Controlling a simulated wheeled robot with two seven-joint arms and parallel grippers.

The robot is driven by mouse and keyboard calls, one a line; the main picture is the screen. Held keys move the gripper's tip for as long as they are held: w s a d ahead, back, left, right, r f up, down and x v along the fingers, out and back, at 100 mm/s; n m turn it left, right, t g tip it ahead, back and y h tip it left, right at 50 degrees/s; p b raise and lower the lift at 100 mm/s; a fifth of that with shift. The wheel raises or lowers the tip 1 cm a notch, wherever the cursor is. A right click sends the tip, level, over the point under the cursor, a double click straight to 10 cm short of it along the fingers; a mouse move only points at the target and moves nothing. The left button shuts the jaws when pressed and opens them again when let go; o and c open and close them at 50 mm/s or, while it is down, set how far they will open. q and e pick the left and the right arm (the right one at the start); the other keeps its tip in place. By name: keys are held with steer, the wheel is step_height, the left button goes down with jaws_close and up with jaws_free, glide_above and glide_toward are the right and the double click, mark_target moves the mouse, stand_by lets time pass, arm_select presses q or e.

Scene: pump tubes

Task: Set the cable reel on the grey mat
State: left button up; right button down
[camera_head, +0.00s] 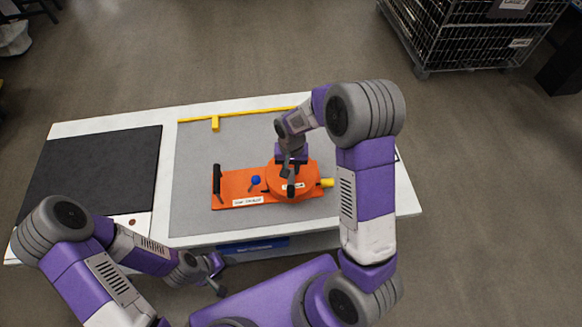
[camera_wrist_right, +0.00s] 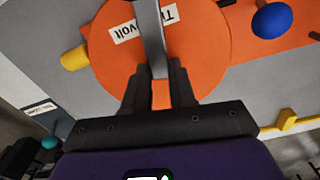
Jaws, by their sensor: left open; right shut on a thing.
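A round orange body with a white label (camera_head: 301,172), which looks like the cable reel, is at the right end of an orange plate on the grey mat (camera_head: 200,140). In the right wrist view the reel (camera_wrist_right: 108,60) fills the upper middle, with a grey bar (camera_wrist_right: 150,30) across it. My right gripper (camera_head: 290,180) is above the reel, pointing down; its fingers (camera_wrist_right: 160,95) are shut on part of it, with orange between them. I cannot tell whether the reel touches the surface below. My left gripper (camera_head: 217,277) is open and empty, in front of the table's front edge.
The orange plate (camera_head: 232,196) has a black handle (camera_head: 217,182) and a blue knob (camera_head: 256,180). A yellow stub (camera_head: 327,183) is beside the reel. A yellow bar (camera_head: 240,114) lies along the mat's back. A black mat (camera_head: 95,175) on the left is clear.

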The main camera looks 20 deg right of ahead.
steer(key=c, duration=0.9)
jaws_free()
steer(key=shift+c, duration=0.2)
step_height(320, 180, up, 12)
steer(key=p, duration=0.2)
steer(key=shift+p, duration=0.3)
